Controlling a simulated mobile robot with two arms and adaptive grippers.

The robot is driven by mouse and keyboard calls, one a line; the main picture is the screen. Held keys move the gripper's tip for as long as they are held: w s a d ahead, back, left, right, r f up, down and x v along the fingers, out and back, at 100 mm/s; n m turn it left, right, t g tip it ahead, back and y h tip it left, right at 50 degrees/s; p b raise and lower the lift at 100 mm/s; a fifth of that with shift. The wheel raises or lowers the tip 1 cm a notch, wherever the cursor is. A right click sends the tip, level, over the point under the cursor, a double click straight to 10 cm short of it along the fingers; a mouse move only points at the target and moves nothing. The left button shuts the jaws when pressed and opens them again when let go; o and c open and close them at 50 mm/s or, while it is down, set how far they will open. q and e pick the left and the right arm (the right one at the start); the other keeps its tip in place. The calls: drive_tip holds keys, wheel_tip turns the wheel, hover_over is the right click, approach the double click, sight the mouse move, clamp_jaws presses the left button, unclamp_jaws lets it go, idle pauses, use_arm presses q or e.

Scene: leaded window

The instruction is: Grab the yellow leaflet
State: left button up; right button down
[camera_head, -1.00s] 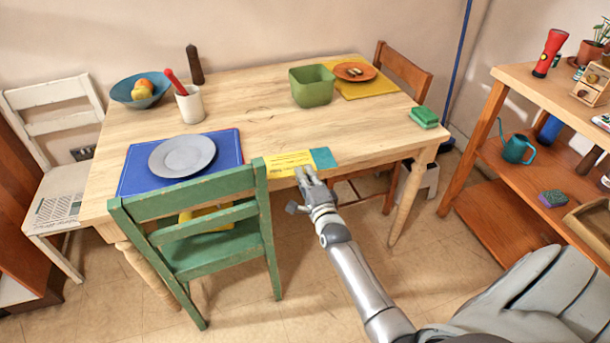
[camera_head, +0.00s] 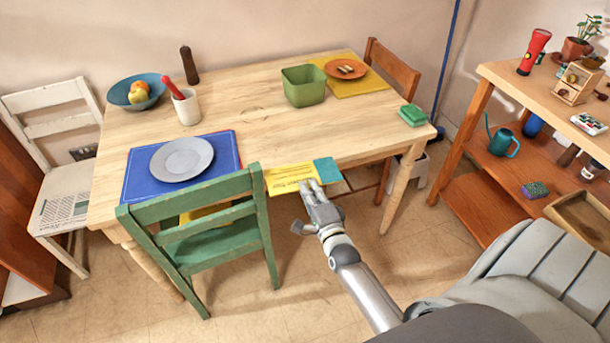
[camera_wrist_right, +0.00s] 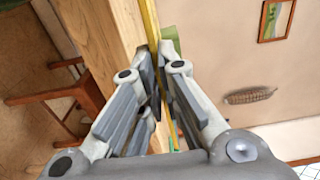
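The yellow leaflet (camera_head: 288,178), with dark print, lies at the near edge of the table and sticks out over it. A teal square (camera_head: 327,170) adjoins its right end; I cannot tell whether it is part of the leaflet. My right gripper (camera_head: 310,186) is at the leaflet's near edge. In the right wrist view the leaflet shows edge-on as a thin yellow strip (camera_wrist_right: 151,25), running between the fingers of my right gripper (camera_wrist_right: 160,60), which are closed on it. The fingers hide part of it. My left gripper is not in view.
The wooden table (camera_head: 240,115) holds a blue mat (camera_head: 226,150) with a grey plate (camera_head: 182,158), a green bin (camera_head: 303,86) and a green sponge (camera_head: 412,115). A green chair (camera_head: 200,215) stands left of my right gripper. A shelf (camera_head: 500,75) stands at right.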

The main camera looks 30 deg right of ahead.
drive_tip(key=s+p, duration=0.1)
drive_tip(key=s+r, duration=0.1)
drive_tip(key=s, duration=0.1)
drive_tip(key=s+a+r+p, duration=0.1)
drive_tip(key=s, duration=0.1)
drive_tip(key=shift+a+p, duration=0.1)
drive_tip(key=shift+p, duration=0.25)
